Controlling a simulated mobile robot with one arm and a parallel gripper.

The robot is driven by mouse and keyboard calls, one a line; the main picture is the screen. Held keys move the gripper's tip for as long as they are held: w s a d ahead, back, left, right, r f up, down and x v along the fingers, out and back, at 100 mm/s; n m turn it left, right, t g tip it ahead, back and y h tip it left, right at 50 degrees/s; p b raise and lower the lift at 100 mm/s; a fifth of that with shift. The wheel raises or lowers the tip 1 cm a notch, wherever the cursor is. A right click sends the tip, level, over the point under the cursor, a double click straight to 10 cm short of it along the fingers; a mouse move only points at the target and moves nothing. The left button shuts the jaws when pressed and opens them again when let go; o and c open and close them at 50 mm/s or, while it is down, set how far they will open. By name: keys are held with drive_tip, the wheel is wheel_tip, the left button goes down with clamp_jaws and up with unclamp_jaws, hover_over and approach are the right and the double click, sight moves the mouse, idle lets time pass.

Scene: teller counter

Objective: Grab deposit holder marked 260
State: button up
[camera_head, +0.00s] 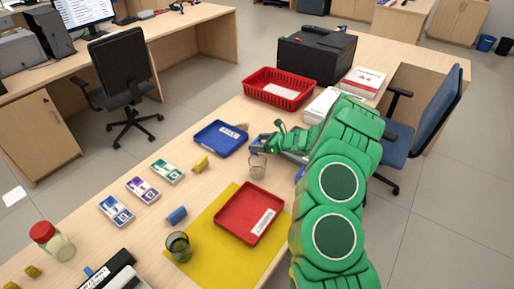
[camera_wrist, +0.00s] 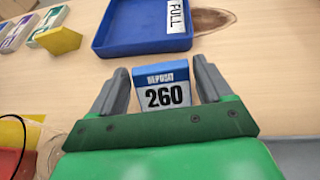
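The deposit holder marked 260 (camera_wrist: 163,92) shows in the wrist view, a small block with a blue "DEPOSIT" band above a white face with black digits. It stands between the two grey fingers of my gripper (camera_wrist: 160,88). The fingers are apart, with a gap visible on each side of the holder, and I see no contact. In the head view my gripper (camera_head: 272,145) is low over the counter, right of the blue tray, and the holder is hidden there behind the gripper and arm.
A blue tray (camera_head: 221,139) labelled "FULL" lies just beyond the holder. A clear glass (camera_head: 257,167) stands close to my gripper. A red tray (camera_head: 249,213) lies on a yellow mat (camera_head: 205,235). A red basket (camera_head: 279,89) and a black printer (camera_head: 316,57) stand farther back.

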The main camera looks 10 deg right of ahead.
drive_tip(key=c, duration=0.7)
